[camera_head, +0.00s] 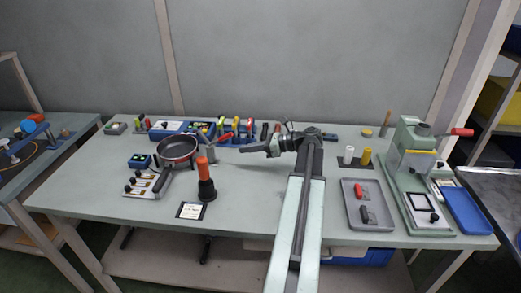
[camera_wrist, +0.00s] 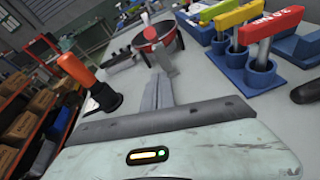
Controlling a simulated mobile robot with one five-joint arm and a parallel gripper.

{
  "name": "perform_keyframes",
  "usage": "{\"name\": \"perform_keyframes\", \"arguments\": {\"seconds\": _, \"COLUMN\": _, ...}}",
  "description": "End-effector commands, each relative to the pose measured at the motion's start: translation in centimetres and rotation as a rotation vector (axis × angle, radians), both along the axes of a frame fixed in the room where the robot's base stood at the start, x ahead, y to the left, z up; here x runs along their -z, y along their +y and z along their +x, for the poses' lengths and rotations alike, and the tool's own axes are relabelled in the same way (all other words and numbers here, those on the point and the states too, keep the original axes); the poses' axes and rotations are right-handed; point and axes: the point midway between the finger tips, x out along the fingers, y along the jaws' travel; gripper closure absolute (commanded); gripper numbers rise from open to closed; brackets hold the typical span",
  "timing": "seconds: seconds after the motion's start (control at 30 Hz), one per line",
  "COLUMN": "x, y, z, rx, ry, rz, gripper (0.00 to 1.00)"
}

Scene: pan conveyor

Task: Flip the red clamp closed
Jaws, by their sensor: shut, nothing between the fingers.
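In the head view this row (camera_head: 237,141) stands toward the back of the table, where the red handle is small. I cannot tell how far the clamp is flipped. My gripper (camera_head: 243,149) points left, just in front of the row. In the wrist view my gripper (camera_wrist: 161,78) is shut and empty, to the left of the red clamp and apart from it.
A pan (camera_head: 177,147) sits left of my gripper, and an orange-handled tool (camera_head: 203,168) stands upright in front of it. A grey tray (camera_head: 377,219) and a green press (camera_head: 408,160) are on the right. The table between my gripper and the front edge is mostly clear.

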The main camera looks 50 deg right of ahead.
Motion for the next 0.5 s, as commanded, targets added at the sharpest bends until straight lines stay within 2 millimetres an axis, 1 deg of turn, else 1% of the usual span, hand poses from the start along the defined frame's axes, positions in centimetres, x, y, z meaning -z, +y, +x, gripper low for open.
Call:
{"name": "perform_keyframes", "arguments": {"seconds": 0.03, "x": 0.6, "y": 0.6, "z": 0.9, "rx": -0.002, "ry": 0.0, "rz": 0.001, "gripper": 1.0}}
{"name": "perform_keyframes", "arguments": {"seconds": 0.07, "x": 0.8, "y": 0.9, "z": 1.4, "rx": -0.003, "ry": 0.0, "rz": 0.001, "gripper": 1.0}}
{"name": "perform_keyframes", "arguments": {"seconds": 0.1, "x": -1.0, "y": 0.8, "z": 1.8, "rx": -0.001, "ry": 0.0, "rz": 0.0, "gripper": 1.0}}
{"name": "perform_keyframes", "arguments": {"seconds": 0.2, "x": -2.4, "y": 0.8, "z": 2.5, "rx": 0.0, "ry": 0.0, "rz": 0.001, "gripper": 1.0}}
{"name": "perform_keyframes", "arguments": {"seconds": 0.33, "x": -3.1, "y": 1.0, "z": 3.0, "rx": 0.0, "ry": 0.0, "rz": 0.001, "gripper": 1.0}}
{"name": "perform_keyframes", "arguments": {"seconds": 0.5, "x": -3.1, "y": 1.0, "z": 3.2, "rx": 0.001, "ry": 0.0, "rz": 0.001, "gripper": 1.0}}
